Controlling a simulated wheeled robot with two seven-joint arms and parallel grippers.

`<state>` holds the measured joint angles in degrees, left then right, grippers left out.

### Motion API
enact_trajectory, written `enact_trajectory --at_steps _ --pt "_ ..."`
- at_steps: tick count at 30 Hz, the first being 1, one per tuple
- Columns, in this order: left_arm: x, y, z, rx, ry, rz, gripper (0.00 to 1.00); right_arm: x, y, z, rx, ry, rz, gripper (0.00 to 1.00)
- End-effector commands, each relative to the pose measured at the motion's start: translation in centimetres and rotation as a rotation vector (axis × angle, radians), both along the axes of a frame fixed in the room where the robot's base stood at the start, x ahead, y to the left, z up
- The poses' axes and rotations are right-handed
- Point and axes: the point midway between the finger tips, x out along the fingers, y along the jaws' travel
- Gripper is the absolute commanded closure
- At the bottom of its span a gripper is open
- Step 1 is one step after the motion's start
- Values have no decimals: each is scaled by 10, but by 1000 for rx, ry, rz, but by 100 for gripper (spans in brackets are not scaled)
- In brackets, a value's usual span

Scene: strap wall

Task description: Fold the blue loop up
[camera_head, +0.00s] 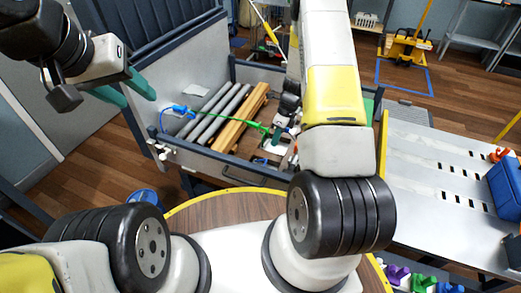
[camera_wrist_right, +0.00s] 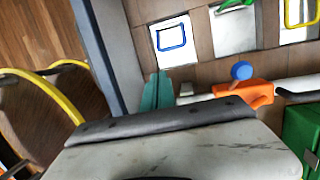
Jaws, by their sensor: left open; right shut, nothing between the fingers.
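In the right wrist view a blue loop (camera_wrist_right: 171,34) shows as a rounded rectangular outline against a white plate (camera_wrist_right: 160,54) on a brown panel. My right gripper's teal fingers (camera_wrist_right: 158,76) are together and empty, below the plate and apart from the loop in the picture. In the head view my right gripper (camera_head: 276,136) is low in the bench area, partly hidden by my arm. My left gripper (camera_head: 124,91) is open and empty at the upper left, away from the panel. I cannot make out the blue loop for sure in the head view.
An orange part (camera_wrist_right: 245,92) with a blue knob (camera_wrist_right: 241,71) sits close right of my right fingers. A yellow loop (camera_wrist_right: 300,12) and a green piece (camera_wrist_right: 236,4) are further right. Grey rods (camera_head: 214,116) and wooden bars (camera_head: 238,118) lie in the bench.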

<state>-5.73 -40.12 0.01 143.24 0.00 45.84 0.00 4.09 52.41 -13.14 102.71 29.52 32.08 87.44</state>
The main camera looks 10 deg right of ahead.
Motion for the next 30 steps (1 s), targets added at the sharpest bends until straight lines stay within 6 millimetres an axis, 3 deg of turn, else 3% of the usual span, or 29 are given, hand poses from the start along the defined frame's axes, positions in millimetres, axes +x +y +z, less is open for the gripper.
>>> enact_trajectory --at_steps 1,5,11,30 --pt "0 0 0 0 0 0 55 -6 -5 11 7 -17 -76 100" --pt "0 0 0 0 0 0 55 -14 -11 23 9 -37 -196 100" --pt "0 0 0 0 0 0 55 -16 -9 13 10 -39 -226 100" --pt "0 0 0 0 0 0 55 -8 26 -119 10 -39 -221 100"
